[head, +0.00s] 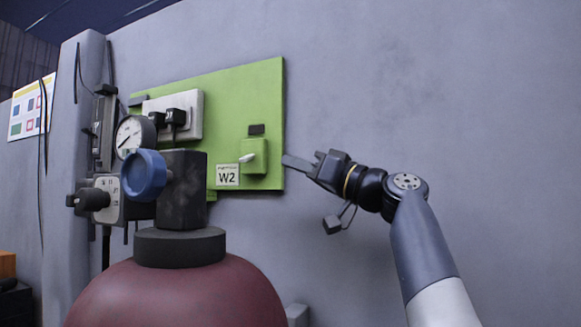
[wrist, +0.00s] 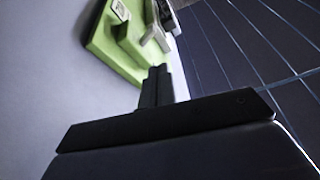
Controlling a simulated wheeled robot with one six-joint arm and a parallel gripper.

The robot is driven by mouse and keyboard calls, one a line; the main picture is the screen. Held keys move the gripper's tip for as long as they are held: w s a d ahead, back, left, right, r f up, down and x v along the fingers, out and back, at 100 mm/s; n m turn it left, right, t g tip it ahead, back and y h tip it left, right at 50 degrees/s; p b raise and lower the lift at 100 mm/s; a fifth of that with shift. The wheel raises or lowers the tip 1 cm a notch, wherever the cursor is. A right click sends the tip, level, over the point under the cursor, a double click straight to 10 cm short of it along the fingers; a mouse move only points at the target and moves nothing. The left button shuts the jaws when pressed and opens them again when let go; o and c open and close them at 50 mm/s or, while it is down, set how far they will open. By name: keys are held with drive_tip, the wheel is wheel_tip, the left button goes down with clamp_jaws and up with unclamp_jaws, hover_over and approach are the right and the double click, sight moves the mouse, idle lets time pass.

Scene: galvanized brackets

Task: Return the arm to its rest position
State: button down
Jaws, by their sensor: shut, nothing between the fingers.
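My gripper (head: 297,163) is at the right of the green panel (head: 268,90) in the head view, its fingers pointing left toward the panel's right edge. The fingers are together with nothing between them. In the wrist view the gripper (wrist: 157,72) also shows shut, with the green panel (wrist: 103,45) beyond its tips. My arm reaches up from the lower right. Whether the fingertips are clear of the panel edge is hard to tell.
The panel carries a switch with a white lever (head: 247,158), a W2 label (head: 228,175) and a grey socket box (head: 190,112). A dark red tank (head: 180,295) with a blue knob (head: 143,175) stands in front. The wall (head: 450,90) at right is bare.

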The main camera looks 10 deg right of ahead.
drive_tip(key=shift+a, duration=0.1)
drive_tip(key=r+p+x, duration=0.1)
drive_tip(key=p+x, duration=0.3)
drive_tip(key=x, duration=0.2)
drive_tip(key=shift+m+h, duration=0.3)
drive_tip(key=shift+m, duration=0.6)
drive_tip(key=b+v, duration=0.1)
drive_tip(key=v, duration=0.4)
drive_tip(key=shift+w+d+r, duration=0.1)
drive_tip(key=shift+d+r, duration=0.05)
drive_tip(key=shift+d, duration=0.1)
